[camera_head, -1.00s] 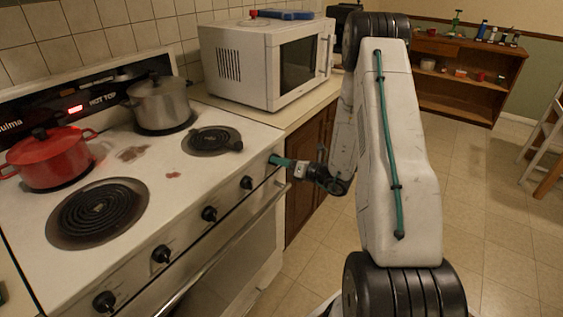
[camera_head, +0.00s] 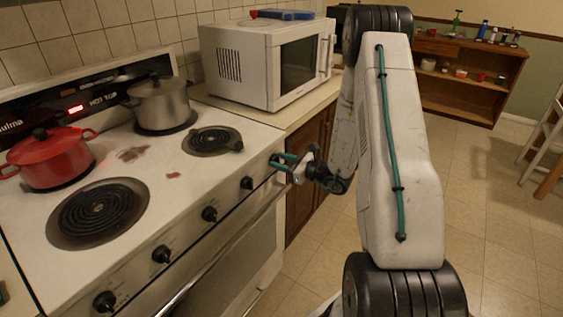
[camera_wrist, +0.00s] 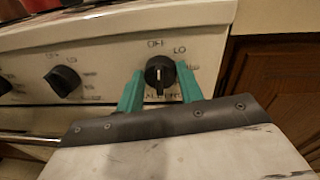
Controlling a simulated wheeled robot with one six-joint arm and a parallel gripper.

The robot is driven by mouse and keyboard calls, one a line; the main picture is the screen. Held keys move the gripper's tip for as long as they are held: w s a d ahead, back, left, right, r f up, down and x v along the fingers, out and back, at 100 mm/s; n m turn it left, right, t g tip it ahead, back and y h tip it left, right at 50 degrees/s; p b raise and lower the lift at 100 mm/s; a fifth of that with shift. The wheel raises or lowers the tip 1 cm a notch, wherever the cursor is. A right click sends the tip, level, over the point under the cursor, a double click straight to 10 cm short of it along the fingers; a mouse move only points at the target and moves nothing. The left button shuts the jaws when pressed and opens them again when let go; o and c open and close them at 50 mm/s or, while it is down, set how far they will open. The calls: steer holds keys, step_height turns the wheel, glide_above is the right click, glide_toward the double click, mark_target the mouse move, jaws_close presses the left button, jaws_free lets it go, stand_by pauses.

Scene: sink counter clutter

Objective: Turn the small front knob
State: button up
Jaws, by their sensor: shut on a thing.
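The stove's front panel carries a row of small black knobs. The rightmost knob (camera_wrist: 160,73) sits between my gripper's two teal fingers in the wrist view, its white mark pointing straight down; "LO" shows at its upper right. My gripper (camera_head: 275,162) is at the right end of the stove front in the head view, shut on this knob, which the fingers largely hide there. The neighbouring knob (camera_head: 247,183) is to the left; it also shows in the wrist view (camera_wrist: 63,80), set at a tilt.
The stove top (camera_head: 165,190) holds a red pot (camera_head: 50,160) and a steel pot (camera_head: 160,104). The oven handle (camera_head: 215,257) runs below the knobs. A microwave (camera_head: 245,65) stands on the counter behind.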

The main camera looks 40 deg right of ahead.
steer(key=shift+n, duration=0.5)
steer(key=o, duration=1)
steer(key=shift+v, duration=3.95)
steer(key=shift+f, duration=0.1)
